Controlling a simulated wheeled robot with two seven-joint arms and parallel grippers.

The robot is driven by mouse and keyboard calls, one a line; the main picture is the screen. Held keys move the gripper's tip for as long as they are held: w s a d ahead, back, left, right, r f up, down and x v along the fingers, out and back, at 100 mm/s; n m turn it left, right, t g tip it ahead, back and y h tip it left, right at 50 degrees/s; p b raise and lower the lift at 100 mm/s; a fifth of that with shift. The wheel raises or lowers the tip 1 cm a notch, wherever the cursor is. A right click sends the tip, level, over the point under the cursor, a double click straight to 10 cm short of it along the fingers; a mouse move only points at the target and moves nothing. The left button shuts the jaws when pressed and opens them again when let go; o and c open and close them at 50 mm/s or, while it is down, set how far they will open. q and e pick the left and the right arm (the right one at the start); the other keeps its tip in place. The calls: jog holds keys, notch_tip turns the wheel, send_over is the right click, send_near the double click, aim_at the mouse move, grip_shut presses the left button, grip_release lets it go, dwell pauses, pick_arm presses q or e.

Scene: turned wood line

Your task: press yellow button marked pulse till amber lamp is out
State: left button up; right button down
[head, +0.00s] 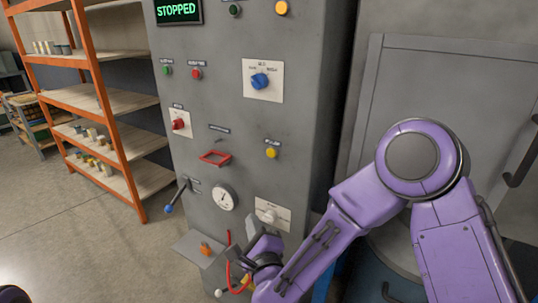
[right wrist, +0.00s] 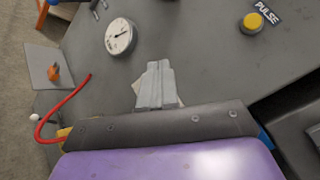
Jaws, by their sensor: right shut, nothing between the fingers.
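The yellow button (head: 271,153) sits on the front of the grey cabinet, under a small dark label. In the right wrist view the yellow button (right wrist: 254,21) is at the upper right, and its label reads PULSE. A round amber lamp (head: 281,8) near the cabinet's top looks bright amber. My right gripper (head: 250,229) is low in front of the cabinet, below the button and apart from it. In the right wrist view its fingers (right wrist: 155,72) are together and empty. My left gripper is not in view.
The cabinet (head: 225,100) also carries a STOPPED display (head: 178,10), a blue selector knob (head: 260,80), a red guard frame (head: 215,157), a gauge (head: 224,197) and a blue-tipped lever (head: 177,195). A red cable (right wrist: 62,110) loops near my gripper. An orange shelf rack (head: 101,90) stands left.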

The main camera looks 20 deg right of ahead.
aim_at(271, 153)
notch_tip(271, 153, up, 13)
jog(key=a+m+t+h, duration=0.1)
jog(key=m+t, duration=0.2)
jog(key=m, duration=0.3)
jog(key=shift+w+a, duration=0.35)
jog(key=w+d+p, duration=0.1)
jog(key=d, duration=0.1)
jog(key=w+d+p, duration=0.1)
jog(key=w+d, duration=0.1)
jog(key=w+d+p, duration=0.1)
jog(key=w+d, duration=0.1)
jog(key=d, duration=0.1)
jog(key=shift+w+f, duration=0.1)
jog(key=shift+w, duration=0.1)
jog(key=shift+w+d, duration=0.1)
dwell(1.1)
jog(key=shift+w+d, duration=0.2)
